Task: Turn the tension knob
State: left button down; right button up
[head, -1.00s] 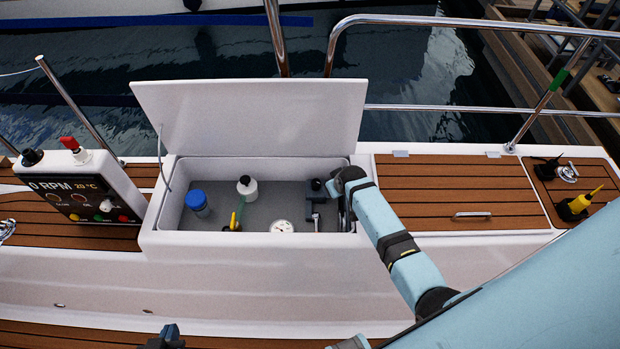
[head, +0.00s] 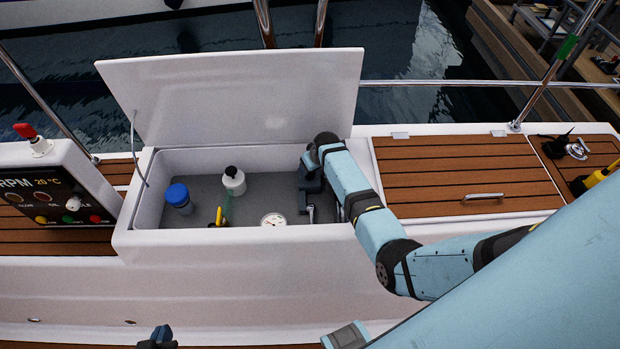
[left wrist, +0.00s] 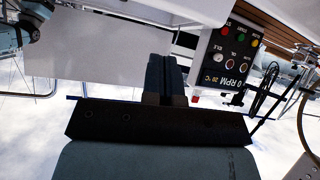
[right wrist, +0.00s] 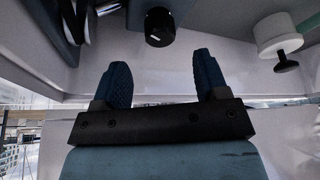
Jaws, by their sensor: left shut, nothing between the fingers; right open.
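A black knob with a white mark (right wrist: 159,27) shows at the top of the right wrist view, beyond and between the fingertips. I take it for the tension knob. My right gripper (right wrist: 160,80) is open and empty, with a gap between it and the knob. In the head view my right arm reaches into the open locker (head: 190,238), over a dark grey fitting (head: 309,182); the arm hides the knob and the right fingers there. My left gripper (head: 157,338) is low at the bottom edge, away from the locker. It also shows, shut and empty, in the left wrist view (left wrist: 165,80).
The locker holds a blue-capped jar (head: 178,197), a white bottle (head: 233,181), a yellow-handled tool (head: 219,216) and a round gauge (head: 273,219). Its raised lid (head: 240,95) stands behind. An engine panel (head: 60,190) is at left, a closed teak hatch (head: 450,170) at right.

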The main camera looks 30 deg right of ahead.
jog(key=b+x, duration=0.5)
jog(key=shift+s, duration=0.2)
jog(key=shift+w+f+b, duration=0.35)
jog(key=shift+f+b, duration=0.2)
jog(key=shift+b, duration=0.35)
jog(key=shift+w+f+b, duration=0.15)
jog(key=shift+f+b, duration=0.1)
jog(key=shift+b, duration=0.15)
pick_arm(q)
jog(key=shift+w+d+f+t+h, duration=0.25)
jog(key=shift+d+f+t+h, duration=0.2)
jog(key=shift+f+t, duration=0.2)
pick_arm(e)
jog(key=c, duration=0.9)
